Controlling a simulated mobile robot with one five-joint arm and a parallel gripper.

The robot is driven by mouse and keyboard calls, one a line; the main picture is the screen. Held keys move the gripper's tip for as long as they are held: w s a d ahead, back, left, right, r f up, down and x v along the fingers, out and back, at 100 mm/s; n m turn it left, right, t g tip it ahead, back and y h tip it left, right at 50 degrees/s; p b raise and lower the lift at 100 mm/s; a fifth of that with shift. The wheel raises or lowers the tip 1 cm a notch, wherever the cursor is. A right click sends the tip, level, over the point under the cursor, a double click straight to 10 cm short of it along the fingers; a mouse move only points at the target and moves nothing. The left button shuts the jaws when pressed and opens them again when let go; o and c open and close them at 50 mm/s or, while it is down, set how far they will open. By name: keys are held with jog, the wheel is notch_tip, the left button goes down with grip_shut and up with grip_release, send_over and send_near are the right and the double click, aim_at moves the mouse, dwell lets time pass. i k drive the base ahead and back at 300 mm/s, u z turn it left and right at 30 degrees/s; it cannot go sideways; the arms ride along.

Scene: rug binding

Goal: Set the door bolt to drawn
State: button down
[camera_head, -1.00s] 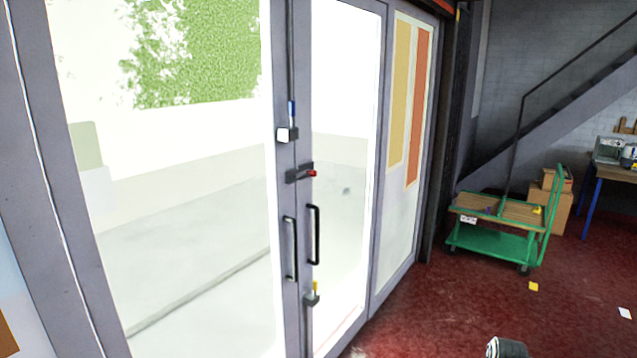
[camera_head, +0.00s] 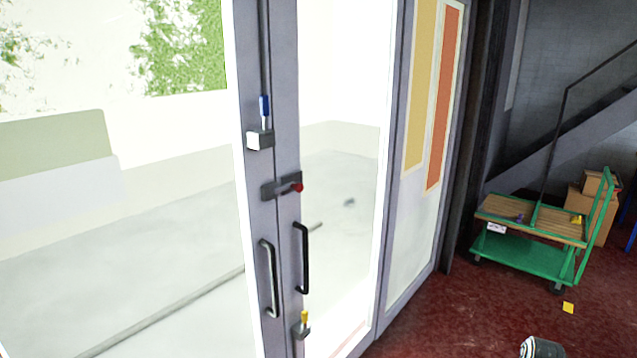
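The glass double door stands ahead, its two grey leaves meeting at a central frame. A dark bolt (camera_head: 281,187) with a red knob (camera_head: 297,188) lies across the seam between the leaves, above the handles. Above it on the left leaf is a light box with a blue-topped vertical rod (camera_head: 264,106). Low on the right leaf is a small fitting with a yellow top (camera_head: 304,318). Which of these fittings the task means is not marked. A dark and light rounded part at the bottom edge may be my arm; my gripper's fingers do not show.
Two door handles (camera_head: 302,258) stick out below the red-knobbed bolt. A green trolley (camera_head: 522,258) with wooden boards stands at right, before cardboard boxes (camera_head: 590,205) and a stair. Dark red floor is open in front, with a yellow scrap (camera_head: 568,307).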

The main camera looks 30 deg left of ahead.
aim_at(299, 187)
jog(key=i, duration=2)
jog(key=u, duration=5)
jog(key=i, duration=1.05)
